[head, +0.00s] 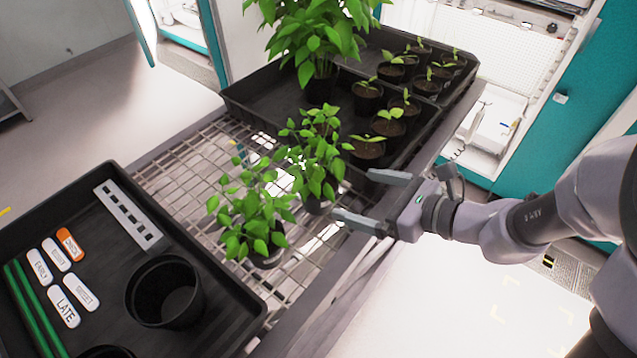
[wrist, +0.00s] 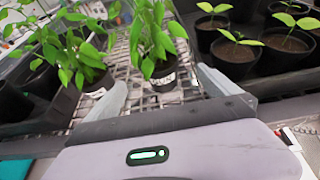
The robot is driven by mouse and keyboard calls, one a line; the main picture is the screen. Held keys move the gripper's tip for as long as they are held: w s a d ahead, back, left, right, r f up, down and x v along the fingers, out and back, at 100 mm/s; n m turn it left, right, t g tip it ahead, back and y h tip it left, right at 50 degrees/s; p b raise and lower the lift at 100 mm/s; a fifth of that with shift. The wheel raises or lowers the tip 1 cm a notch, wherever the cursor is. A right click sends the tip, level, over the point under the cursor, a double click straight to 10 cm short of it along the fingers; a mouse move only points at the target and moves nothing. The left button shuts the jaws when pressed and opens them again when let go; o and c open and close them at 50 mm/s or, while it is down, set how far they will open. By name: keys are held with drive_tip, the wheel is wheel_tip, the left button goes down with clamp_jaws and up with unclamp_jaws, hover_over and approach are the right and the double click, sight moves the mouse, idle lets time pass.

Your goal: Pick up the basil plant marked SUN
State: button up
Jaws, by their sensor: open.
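Two leafy green basil plants in black pots stand on the wire rack. The farther basil plant (head: 319,150) is just left of my gripper (head: 362,198) in the head view. My gripper is open and empty, its fingers pointing at that plant. In the wrist view this plant (wrist: 160,40) stands ahead, between the open fingers (wrist: 160,85) in the picture. Its pot has a white label, too small to read. The nearer basil plant (head: 252,215) also shows at left in the wrist view (wrist: 85,50), with a pale label. I cannot tell which is marked SUN.
A black tray (head: 215,335) at front left holds an empty pot (head: 165,290), name tags (head: 65,305) and green sticks (head: 35,310). A black tray (head: 255,110) behind holds several seedlings (head: 390,120) and a large plant (head: 315,35). Bare wire rack (head: 185,165) lies left of the basil.

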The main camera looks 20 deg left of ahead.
sight(318, 187)
drive_tip(key=b+x, duration=0.1)
drive_tip(key=x, duration=0.5)
drive_tip(key=shift+w+a+f+b, duration=0.1)
drive_tip(key=shift+a+f+b, duration=0.15)
drive_tip(key=shift+a+b, duration=0.05)
drive_tip(key=x, duration=0.2)
drive_tip(key=b+x, duration=0.2)
drive_tip(key=x, duration=0.1)
drive_tip(key=shift+a+f, duration=0.2)
drive_tip(key=shift+f, duration=0.2)
drive_tip(key=shift+r, duration=0.1)
drive_tip(key=shift+c, duration=0.4)
drive_tip(key=c, duration=1.6)
